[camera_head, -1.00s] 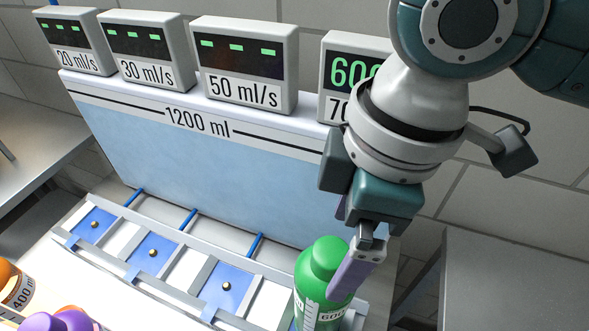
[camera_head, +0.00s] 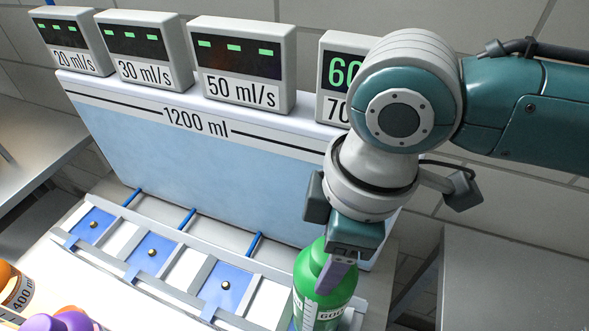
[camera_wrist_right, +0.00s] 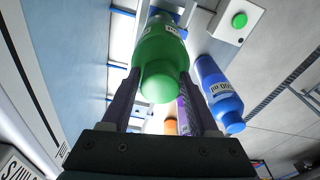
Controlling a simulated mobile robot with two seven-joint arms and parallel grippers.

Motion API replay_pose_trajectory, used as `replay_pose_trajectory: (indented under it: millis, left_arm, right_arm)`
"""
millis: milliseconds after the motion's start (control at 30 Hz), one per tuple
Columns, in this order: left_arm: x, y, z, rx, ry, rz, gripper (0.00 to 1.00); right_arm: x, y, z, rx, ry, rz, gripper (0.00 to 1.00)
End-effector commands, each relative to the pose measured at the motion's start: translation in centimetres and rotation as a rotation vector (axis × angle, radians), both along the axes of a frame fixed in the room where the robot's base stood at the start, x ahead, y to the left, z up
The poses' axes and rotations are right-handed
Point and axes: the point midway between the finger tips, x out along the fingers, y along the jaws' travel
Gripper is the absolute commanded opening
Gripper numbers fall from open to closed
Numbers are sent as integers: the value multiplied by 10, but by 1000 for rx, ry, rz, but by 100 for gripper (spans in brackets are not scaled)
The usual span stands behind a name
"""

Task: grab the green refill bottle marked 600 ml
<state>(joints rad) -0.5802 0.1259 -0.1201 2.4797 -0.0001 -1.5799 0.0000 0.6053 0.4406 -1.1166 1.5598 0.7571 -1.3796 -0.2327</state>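The green bottle (camera_head: 312,290) stands upright at the right end of the rack, its label partly reading 600. My right gripper (camera_head: 330,272) comes down over it from above, with one purple finger in front of the bottle. In the right wrist view, the green bottle (camera_wrist_right: 163,48) lies between the two fingers (camera_wrist_right: 160,82), one on each side of its cap and shoulder. The fingers are spread; firm contact cannot be made out. My left gripper is not in view.
An orange 400 ml bottle (camera_head: 14,288) and a purple bottle (camera_head: 62,321) stand at the lower left. A blue bottle (camera_wrist_right: 218,95) shows in the wrist view. The light-blue 1200 ml tank (camera_head: 215,165) with display boxes (camera_head: 242,65) stands behind the rack.

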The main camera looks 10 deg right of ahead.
Motion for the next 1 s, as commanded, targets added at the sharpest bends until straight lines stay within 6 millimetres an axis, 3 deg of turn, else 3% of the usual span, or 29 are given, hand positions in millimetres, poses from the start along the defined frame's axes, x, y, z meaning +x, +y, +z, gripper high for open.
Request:
replay_pose_trajectory:
  millis: [67,500,1000]
  left_arm:
    - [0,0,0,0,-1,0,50]
    - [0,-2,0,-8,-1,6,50]
    - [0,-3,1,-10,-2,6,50]
  right_arm:
    - [0,0,0,0,0,0,50]
    - [0,0,0,0,0,0,1]
    - [1,1,1,2,-3,0,0]
